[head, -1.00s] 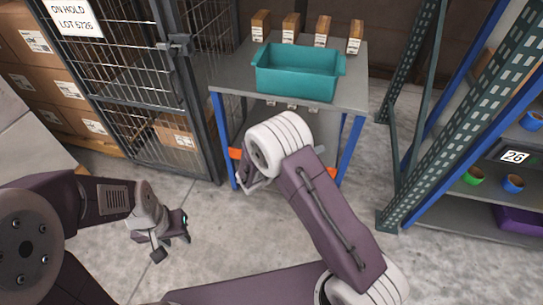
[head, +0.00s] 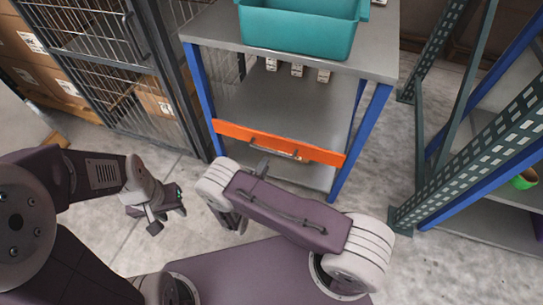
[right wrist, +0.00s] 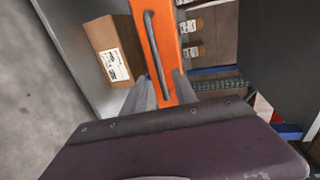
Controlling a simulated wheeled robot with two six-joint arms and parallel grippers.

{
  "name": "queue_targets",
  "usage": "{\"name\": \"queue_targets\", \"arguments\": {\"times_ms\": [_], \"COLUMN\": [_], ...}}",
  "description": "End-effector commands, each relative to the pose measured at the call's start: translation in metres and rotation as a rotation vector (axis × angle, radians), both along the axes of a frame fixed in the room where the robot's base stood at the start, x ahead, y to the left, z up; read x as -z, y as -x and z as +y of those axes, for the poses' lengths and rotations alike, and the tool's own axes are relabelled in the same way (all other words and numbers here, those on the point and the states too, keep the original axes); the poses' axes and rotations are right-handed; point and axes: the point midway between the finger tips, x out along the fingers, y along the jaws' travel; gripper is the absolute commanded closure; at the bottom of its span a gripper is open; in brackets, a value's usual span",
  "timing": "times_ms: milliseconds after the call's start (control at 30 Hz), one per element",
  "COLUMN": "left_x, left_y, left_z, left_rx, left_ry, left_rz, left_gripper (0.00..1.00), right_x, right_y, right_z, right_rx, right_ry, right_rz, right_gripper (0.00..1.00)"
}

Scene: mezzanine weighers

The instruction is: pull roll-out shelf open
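The roll-out shelf shows an orange front (head: 232,130) with a grey bar handle (head: 285,154), below the top of a blue-legged grey table. The front appears level with the table frame. In the right wrist view the orange front (right wrist: 136,8) and handle (right wrist: 153,40) run up the picture. My right gripper (right wrist: 160,82) is open, its fingers on either side of the handle's near end in that view; contact cannot be told. In the head view it is mostly hidden by my forearm. My left gripper (head: 168,222) hangs open and empty at the left, away from the table.
A teal bin (head: 300,30) stands on the table top. A wire cage (head: 85,50) is at the left, and green and blue racking (head: 480,165) at the right. A cardboard box (right wrist: 112,50) shows beside the orange front. Concrete floor lies between.

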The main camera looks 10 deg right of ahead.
Motion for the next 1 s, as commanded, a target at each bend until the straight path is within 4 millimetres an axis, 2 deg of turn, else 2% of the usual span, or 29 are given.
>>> {"name": "queue_targets", "arguments": {"times_ms": [100, 233, 500, 700, 1000], "left_x": [0.005, 0.008, 0.034, 0.043, 0.043], "left_y": [0.000, 0.000, 0.000, 0.000, 0.000], "left_z": [0.000, 0.000, 0.000, 0.000, 0.000], "left_rx": [0.000, 0.000, 0.000, 0.000, 0.000], "left_ry": [0.000, 0.000, 0.000, 0.000, 0.000], "left_rz": [0.000, -0.001, -0.001, 0.000, 0.000], "left_gripper": [0.64, 0.64, 0.64, 0.64, 0.64], "right_x": [0.004, 0.006, 0.020, 0.022, 0.020], "right_y": [0.001, -0.005, -0.049, -0.070, -0.074], "right_z": [0.005, 0.000, -0.031, -0.044, -0.046], "right_rx": [-0.011, -0.007, -0.002, -0.006, -0.009], "right_ry": [-0.002, -0.002, -0.005, -0.003, -0.002], "right_rz": [-0.001, -0.001, -0.003, -0.003, -0.002], "right_gripper": [0.66, 0.66, 0.66, 0.66, 0.66]}}
